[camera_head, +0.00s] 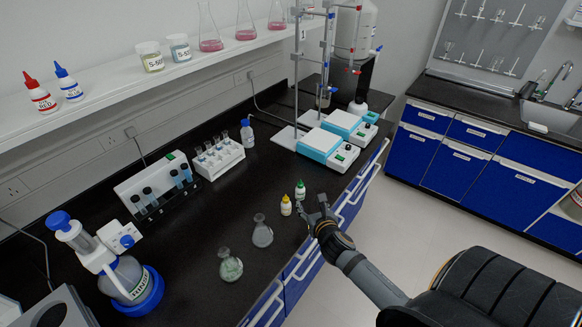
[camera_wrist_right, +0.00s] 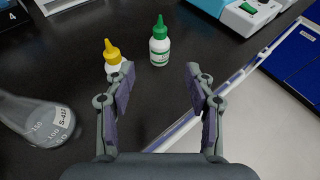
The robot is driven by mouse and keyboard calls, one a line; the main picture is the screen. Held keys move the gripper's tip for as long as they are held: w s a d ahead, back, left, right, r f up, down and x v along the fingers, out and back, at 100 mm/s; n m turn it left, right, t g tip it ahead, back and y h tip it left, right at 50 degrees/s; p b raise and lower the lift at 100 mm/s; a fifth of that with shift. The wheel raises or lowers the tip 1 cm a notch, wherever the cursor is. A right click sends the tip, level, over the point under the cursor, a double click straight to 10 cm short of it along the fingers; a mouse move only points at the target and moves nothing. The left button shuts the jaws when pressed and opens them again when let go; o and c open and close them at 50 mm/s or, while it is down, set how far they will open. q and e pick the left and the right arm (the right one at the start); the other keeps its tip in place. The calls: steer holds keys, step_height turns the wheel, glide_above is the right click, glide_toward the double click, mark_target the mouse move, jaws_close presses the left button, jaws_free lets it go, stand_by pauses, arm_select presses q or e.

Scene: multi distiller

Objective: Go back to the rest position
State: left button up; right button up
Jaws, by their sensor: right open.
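My right gripper (camera_head: 318,213) is over the front edge of the black bench, and its arm comes in from the lower right. In the right wrist view its two fingers (camera_wrist_right: 160,90) are apart with nothing between them. A small bottle with a green cap (camera_head: 300,190) stands upright just beyond the fingers; it also shows in the wrist view (camera_wrist_right: 159,45). A small yellow-capped bottle (camera_head: 286,205) stands left of it, and in the wrist view it (camera_wrist_right: 112,58) is partly hidden behind the left finger. My left gripper is not in view.
Two flasks, one clear (camera_head: 262,235) and one greenish (camera_head: 229,267), stand left of the gripper. A dispenser bottle with a blue base (camera_head: 125,280) is at lower left. Stirrer plates (camera_head: 321,146) with stands are farther back. The floor (camera_head: 400,225) right of the bench is clear.

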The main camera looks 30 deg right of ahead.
steer(key=shift+s+m, duration=0.2)
steer(key=shift+m, duration=0.4)
steer(key=s+m, duration=0.1)
steer(key=m, duration=0.1)
steer(key=s+m+g, duration=0.1)
steer(key=m, duration=0.1)
steer(key=s+m+g, duration=0.1)
steer(key=m, duration=0.2)
steer(key=shift+a+f, duration=0.35)
steer(key=shift+a, duration=0.05)
steer(key=s+a+m+g+y, duration=0.2)
steer(key=s+a+m+g, duration=0.2)
steer(key=s+m, duration=0.5)
steer(key=s+a+m+g+y, duration=0.1)
steer(key=s+a+m+g, duration=0.3)
steer(key=m, duration=1)
step_height(320, 180, down, 24)
steer(key=s+d, duration=0.2)
steer(key=s, duration=0.1)
steer(key=s+d+f+m+g, duration=0.1)
steer(key=s+f, duration=1.7)
steer(key=s, duration=0.1)
steer(key=shift+s+f+g, duration=0.2)
steer(key=shift+f+g, duration=0.1)
